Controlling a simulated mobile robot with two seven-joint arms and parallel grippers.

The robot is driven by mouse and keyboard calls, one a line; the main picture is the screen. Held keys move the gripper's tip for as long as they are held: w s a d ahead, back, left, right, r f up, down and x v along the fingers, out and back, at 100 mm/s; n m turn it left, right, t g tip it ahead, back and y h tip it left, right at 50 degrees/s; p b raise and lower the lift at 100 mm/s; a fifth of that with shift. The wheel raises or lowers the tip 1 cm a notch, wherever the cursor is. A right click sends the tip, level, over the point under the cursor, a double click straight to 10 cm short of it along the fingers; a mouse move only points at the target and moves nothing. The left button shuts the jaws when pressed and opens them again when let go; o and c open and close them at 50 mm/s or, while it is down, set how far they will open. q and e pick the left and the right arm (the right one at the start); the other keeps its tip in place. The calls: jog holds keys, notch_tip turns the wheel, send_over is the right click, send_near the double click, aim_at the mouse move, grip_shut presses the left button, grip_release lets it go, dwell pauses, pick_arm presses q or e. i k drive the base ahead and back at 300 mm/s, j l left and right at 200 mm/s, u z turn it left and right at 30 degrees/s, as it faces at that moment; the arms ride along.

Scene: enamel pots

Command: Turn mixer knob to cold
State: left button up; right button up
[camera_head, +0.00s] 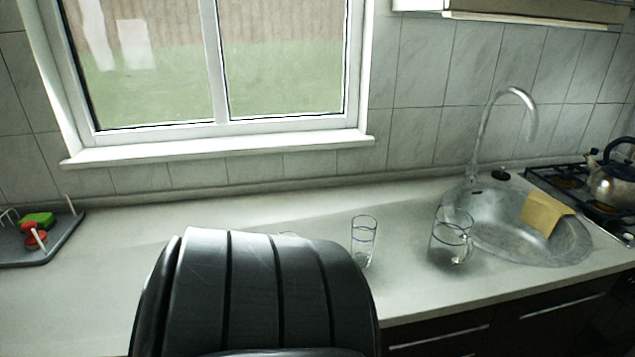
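The mixer tap (482,135) stands at the back left edge of the round metal sink (575,245) on the right of the counter, its tall curved spout bending right over the basin. Its knob is too small to make out clearly, so I cannot tell which way it is turned. A small dark round piece (501,174) lies on the counter just right of the tap's base; I cannot tell what it is. Neither of my grippers is in view.
A clear glass (363,240) and a glass mug (452,240) stand left of the sink. A yellow cloth (546,212) hangs over its rim. A kettle (612,182) sits on the stove (565,180). The left counter is mostly clear.

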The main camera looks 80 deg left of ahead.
aim_at(471, 181)
jog(key=j+u, duration=0.1)
jog(key=u, duration=0.85)
jog(key=j+u, duration=0.15)
jog(key=u, duration=0.35)
jog(key=i+u, duration=0.1)
jog(key=u, duration=0.85)
jog(key=i+j, duration=0.05)
